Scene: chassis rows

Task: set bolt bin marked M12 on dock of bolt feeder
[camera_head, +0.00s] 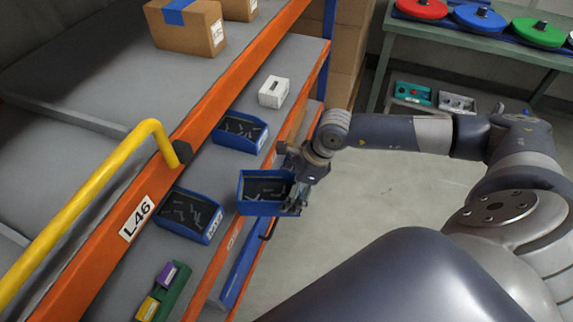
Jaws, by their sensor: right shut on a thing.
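My right gripper (296,190) is shut on a blue bolt bin (262,208) with dark bolts in it. It holds the bin by its right side, just off the front edge of the shelf. Two similar blue bins stand on the shelf: one farther back (262,140) and one nearer (211,232). No M12 marking can be read on any bin. The bolt feeder and its dock cannot be made out. My left gripper is not in view.
An orange-edged rack labelled L-46 (136,218) and a yellow rail (88,205) stand at left. The shelf (215,165) also bears a white box (273,92) and a green holder (176,292). A green table (450,35) with coloured discs stands at the back. The floor (350,215) is clear.

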